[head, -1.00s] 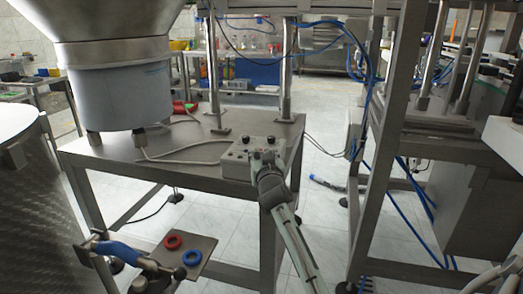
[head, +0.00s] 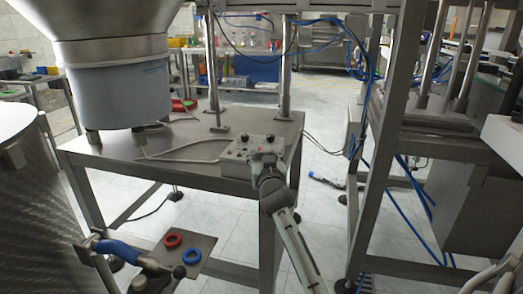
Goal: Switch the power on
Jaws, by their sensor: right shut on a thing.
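The grey control box (head: 238,156) sits on the front right corner of the metal table. Its top carries dark knobs, one (head: 242,142) at the middle and another with a red spot (head: 270,139) at the right. My right gripper (head: 263,159) is at the right part of the box, its arm coming up from below. It is shut on a small part there, which looks like the power switch; the gripper hides most of it.
A large metal hopper (head: 117,90) stands on the table's left (head: 205,170). A cable lies across the table to the box. A plate with a red ring (head: 172,241) and a blue ring (head: 191,258) is lower left. Metal framework (head: 400,130) stands at right.

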